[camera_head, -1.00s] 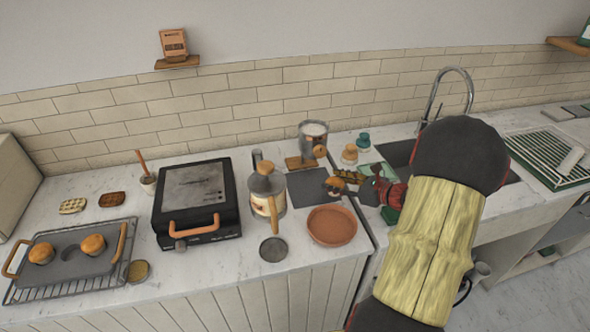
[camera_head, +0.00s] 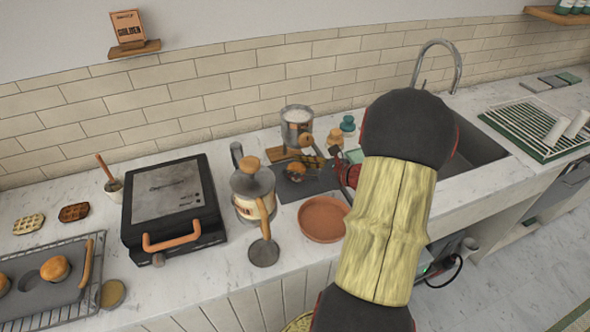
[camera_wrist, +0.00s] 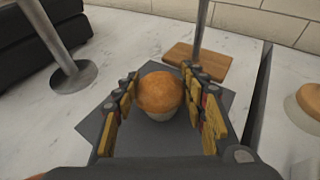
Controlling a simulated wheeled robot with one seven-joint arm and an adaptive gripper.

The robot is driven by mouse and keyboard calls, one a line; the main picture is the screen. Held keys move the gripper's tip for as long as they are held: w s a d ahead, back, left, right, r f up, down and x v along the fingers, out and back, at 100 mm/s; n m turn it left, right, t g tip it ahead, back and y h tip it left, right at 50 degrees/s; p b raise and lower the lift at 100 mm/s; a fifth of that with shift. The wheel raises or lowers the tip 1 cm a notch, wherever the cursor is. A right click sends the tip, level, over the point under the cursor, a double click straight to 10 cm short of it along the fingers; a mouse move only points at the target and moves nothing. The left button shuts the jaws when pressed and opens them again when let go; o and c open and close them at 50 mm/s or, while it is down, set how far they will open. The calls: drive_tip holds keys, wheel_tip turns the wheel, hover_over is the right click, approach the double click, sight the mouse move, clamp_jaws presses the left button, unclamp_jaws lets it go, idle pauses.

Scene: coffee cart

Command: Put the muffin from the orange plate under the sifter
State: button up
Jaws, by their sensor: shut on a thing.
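The muffin (camera_head: 296,171) has a golden top and a pale base. It is between the fingers of my gripper (camera_wrist: 163,98), which is shut on it. In the wrist view the muffin (camera_wrist: 160,93) is upright over the dark grey mat (camera_wrist: 112,108); I cannot tell whether it touches the mat. The sifter (camera_head: 297,117), a metal cup with white powder, stands just behind. Its post and wooden base (camera_wrist: 196,64) show ahead of the muffin in the wrist view. The orange plate (camera_head: 323,221) is empty, in front of the mat. My arm hides part of the gripper.
A French press (camera_head: 253,186) stands left of the mat, with a round-ended utensil (camera_head: 264,252) in front. A black grill (camera_head: 172,205) is further left. Small jars (camera_head: 347,124) stand right of the sifter, and the sink (camera_head: 475,150) lies to the right.

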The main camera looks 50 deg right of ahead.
drive_tip(key=shift+s+r, duration=0.1)
drive_tip(key=shift+r, duration=0.05)
drive_tip(key=shift+f, duration=0.2)
drive_tip(key=o, duration=1.3)
